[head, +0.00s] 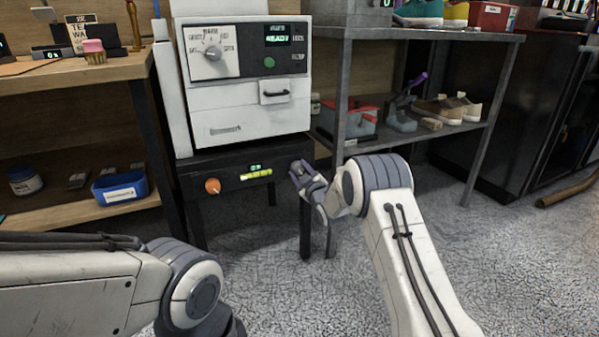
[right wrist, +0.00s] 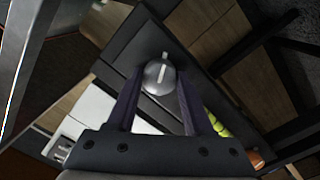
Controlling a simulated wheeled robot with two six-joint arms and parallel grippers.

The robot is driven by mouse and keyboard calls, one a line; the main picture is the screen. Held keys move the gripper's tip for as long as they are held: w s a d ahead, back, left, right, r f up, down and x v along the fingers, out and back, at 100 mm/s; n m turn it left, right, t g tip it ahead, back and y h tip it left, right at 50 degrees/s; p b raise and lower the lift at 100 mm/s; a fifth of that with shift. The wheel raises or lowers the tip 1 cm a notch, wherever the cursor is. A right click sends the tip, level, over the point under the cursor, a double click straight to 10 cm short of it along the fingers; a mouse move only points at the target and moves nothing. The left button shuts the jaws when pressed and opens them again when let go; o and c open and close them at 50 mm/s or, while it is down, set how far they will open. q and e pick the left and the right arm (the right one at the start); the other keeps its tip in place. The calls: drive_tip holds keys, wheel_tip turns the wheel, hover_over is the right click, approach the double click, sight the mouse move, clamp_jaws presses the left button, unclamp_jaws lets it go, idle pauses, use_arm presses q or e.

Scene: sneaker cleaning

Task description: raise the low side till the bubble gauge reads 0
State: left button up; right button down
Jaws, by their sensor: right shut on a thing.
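A white machine (head: 245,80) stands on a black stand (head: 235,163). The stand's front holds a yellow-green bubble gauge (head: 257,175) with a small green readout above it, too small to read. An orange knob (head: 212,186) is left of the gauge. My right gripper (head: 301,170) is at the right end of the stand's front. In the right wrist view, a grey round knob (right wrist: 158,77) with a pale line sits between its fingers, and the gripper is shut on it. The gauge (right wrist: 217,122) and orange knob (right wrist: 256,159) show there too. My left gripper is out of view.
A wooden shelf with a blue bin (head: 120,188) stands to the left. A grey metal shelf (head: 420,130) with shoes and a red-topped box (head: 350,118) stands to the right. The speckled floor in front of the stand is clear.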

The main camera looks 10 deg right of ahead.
drive_tip(key=m+p, duration=0.2)
drive_tip(key=m, duration=0.1)
drive_tip(key=shift+r+p, duration=0.15)
drive_tip(key=shift+p, duration=0.25)
drive_tip(key=m+p, duration=0.4)
drive_tip(key=m, duration=0.2)
drive_tip(key=m+p, duration=0.2)
drive_tip(key=m, duration=0.3)
drive_tip(key=shift+m+g+p, duration=0.3)
drive_tip(key=shift+g+p, duration=0.05)
drive_tip(key=shift+g, duration=0.05)
drive_tip(key=shift+m+y+p, duration=0.4)
drive_tip(key=shift+m+p, duration=0.4)
drive_tip(key=shift+m, duration=1.4)
drive_tip(key=shift+c, duration=1.4)
unclamp_jaws()
drive_tip(key=shift+s+d, duration=0.1)
